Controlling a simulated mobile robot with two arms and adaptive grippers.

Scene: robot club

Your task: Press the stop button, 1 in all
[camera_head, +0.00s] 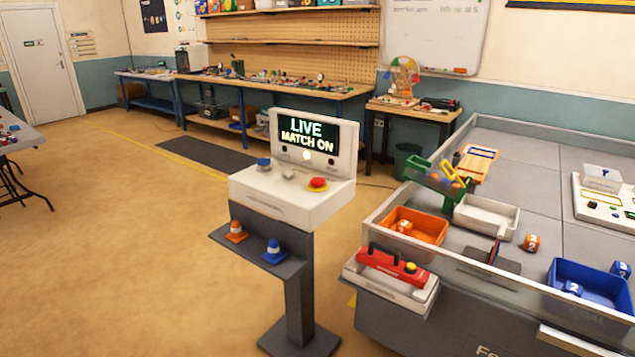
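A white control console (283,207) stands on a dark grey post in the middle of the head view. Its screen (306,134) reads "LIVE MATCH ON". A small light below the screen glows. None of my grippers shows in this view.
A walled game field (540,150) with an orange bin (414,226) and blue bin (590,285) is at the right. Open floor (130,250) lies to the left.

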